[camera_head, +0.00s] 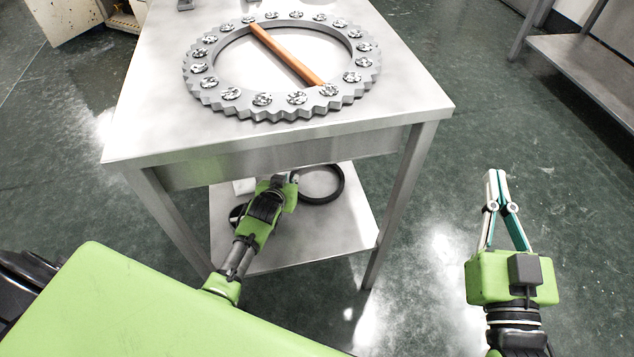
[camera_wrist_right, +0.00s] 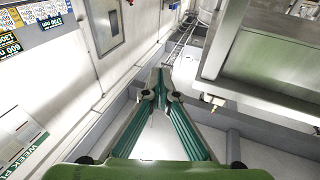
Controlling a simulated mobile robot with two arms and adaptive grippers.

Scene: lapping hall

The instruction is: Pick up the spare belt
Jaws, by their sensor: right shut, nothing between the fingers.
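A black ring-shaped belt (camera_head: 341,184) lies flat on the lower shelf (camera_head: 345,232) of the metal table. My left gripper (camera_head: 291,179) reaches in under the tabletop, its finger end at the belt's left edge. Whether it touches the belt, and whether its fingers are open or shut, I cannot tell. Part of another dark round thing (camera_head: 236,214) shows to the left of my left gripper, mostly hidden by it. My right gripper (camera_head: 496,174) is out over the floor to the right of the table, shut and empty. Its closed fingertips also show in the right wrist view (camera_wrist_right: 158,75).
A large toothed grey ring (camera_head: 203,92) with several shiny pieces lies on the tabletop (camera_head: 145,125), with a wooden bar (camera_head: 285,53) across it. A table leg (camera_head: 397,200) stands between my grippers. A small white block (camera_head: 243,186) sits on the shelf.

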